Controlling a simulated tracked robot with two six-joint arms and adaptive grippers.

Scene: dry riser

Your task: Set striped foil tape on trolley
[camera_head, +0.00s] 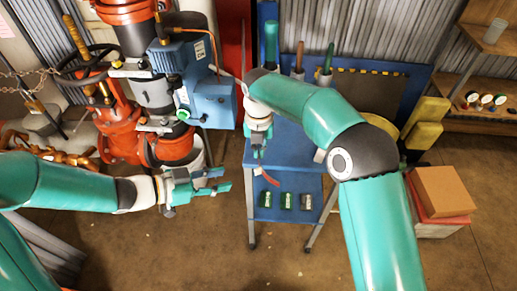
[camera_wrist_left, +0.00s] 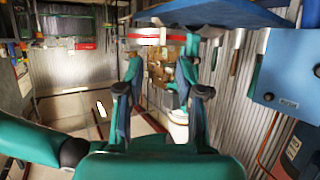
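The blue trolley (camera_head: 292,160) stands right of centre in the head view, with a lower shelf. My left gripper (camera_head: 222,180) is left of the trolley, fingers apart and pointing right. Its spread fingers also show in the left wrist view (camera_wrist_left: 163,75). My right gripper (camera_head: 260,158) points down over the trolley's left part; its fingers are too small to read. A curved red piece (camera_head: 270,178) shows just below it; contact is unclear. A red-and-white band (camera_wrist_left: 160,36) shows beyond the left fingertips. I cannot tell whether either is the striped foil tape.
Green and grey boxes (camera_head: 286,200) sit on the trolley's lower shelf. Orange riser equipment and a blue pump box (camera_head: 212,103) stand at the left. Cardboard boxes (camera_head: 442,190) stand at the right. The floor in front is clear.

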